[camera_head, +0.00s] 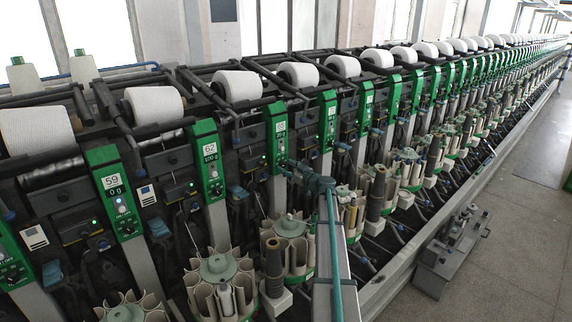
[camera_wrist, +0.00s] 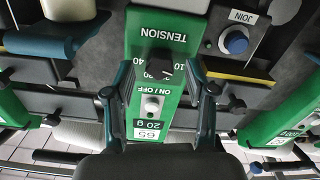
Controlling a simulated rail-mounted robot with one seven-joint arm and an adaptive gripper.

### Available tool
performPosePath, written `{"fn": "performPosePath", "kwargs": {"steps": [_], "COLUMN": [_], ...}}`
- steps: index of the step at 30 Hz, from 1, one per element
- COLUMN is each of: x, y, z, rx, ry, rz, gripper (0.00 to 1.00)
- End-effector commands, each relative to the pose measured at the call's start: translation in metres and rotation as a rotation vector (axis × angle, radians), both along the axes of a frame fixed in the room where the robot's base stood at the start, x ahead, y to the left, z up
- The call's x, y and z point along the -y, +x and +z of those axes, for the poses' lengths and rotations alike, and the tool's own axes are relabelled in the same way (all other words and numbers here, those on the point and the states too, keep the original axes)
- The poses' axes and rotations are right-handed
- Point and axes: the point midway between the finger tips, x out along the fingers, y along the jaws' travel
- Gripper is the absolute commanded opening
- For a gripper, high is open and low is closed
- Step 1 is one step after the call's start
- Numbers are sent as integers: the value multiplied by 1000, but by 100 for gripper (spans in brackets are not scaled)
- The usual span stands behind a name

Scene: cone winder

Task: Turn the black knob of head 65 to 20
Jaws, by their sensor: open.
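Head 65's green panel (camera_wrist: 170,22) fills the middle of the wrist view, upside down, with the word TENSION above the black knob. The black knob (camera_wrist: 160,64) stands among scale numbers it partly covers; I cannot tell its exact setting. The white ON/OFF button (camera_wrist: 152,106) and the label reading 65 and 20 g (camera_wrist: 148,130) are below it. My gripper (camera_wrist: 160,75) is open, one finger on each side of the knob, with visible gaps. In the head view my gripper (camera_head: 288,172) is at the lower end of the third panel (camera_head: 277,140), hiding its knob.
A blue JOIN button (camera_wrist: 234,41) is right of the panel in the wrist view. Neighbouring green panels (camera_head: 115,195) and white yarn cones (camera_head: 238,86) line the machine. Bobbin magazines (camera_head: 217,268) stand below the panels.

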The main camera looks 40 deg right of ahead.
Motion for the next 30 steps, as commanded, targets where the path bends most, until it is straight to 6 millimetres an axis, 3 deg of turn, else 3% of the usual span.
{"fn": "performPosePath", "kwargs": {"steps": [13,23,30], "x": [-1,-1,-1], "y": [9,9,9], "z": [-1,0,-2], "rx": [0,0,-1], "ry": [1,1,13], "rz": [-1,0,0], "gripper": [54,0,0]}}
